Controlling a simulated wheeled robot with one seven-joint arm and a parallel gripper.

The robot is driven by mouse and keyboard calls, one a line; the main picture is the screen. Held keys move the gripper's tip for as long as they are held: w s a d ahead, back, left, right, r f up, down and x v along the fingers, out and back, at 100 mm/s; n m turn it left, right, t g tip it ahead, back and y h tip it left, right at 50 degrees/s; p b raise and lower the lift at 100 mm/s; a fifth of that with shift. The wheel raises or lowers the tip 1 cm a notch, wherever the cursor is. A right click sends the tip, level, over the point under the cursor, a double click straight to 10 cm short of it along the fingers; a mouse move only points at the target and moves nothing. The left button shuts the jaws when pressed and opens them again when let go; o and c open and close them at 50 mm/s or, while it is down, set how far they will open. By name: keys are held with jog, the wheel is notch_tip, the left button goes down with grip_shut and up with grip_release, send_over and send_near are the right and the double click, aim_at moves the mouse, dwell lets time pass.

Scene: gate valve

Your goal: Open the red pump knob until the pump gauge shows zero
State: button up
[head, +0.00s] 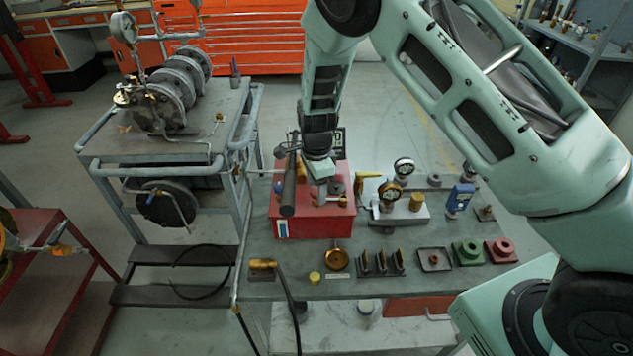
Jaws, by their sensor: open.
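The red pump box (315,223) stands on the grey workbench (300,283), with a dark upright handle (289,190) at its left. A red pump knob is not clear on the box; my gripper and small fittings cover part of its top. My gripper (320,180) points down just over the box top, open. I cannot tell whether it touches anything.
A cart with flanged pipework (172,95) stands left. A dark hose (291,305) hangs over the front edge.

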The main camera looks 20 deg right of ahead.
aim_at(316, 190)
notch_tip(316, 190, up, 17)
jog(key=b, duration=0.3)
jog(key=shift+r, duration=0.2)
dwell(0.4)
jog(key=s+a+r+n+y+b, duration=0.1)
jog(key=s+a+n, duration=0.3)
jog(key=s+n, duration=0.4)
jog(key=s+a+r+n, duration=0.1)
jog(key=s+a+n, duration=0.35)
jog(key=s, duration=0.65)
jog(key=s+d+f+n, duration=0.1)
jog(key=s+d+n, duration=0.1)
jog(key=s+n, duration=1.1)
jog(key=shift+s+f+b, duration=0.3)
jog(key=shift+s+f, duration=0.1)
jog(key=shift+s, duration=0.3)
jog(key=shift+d, duration=0.1)
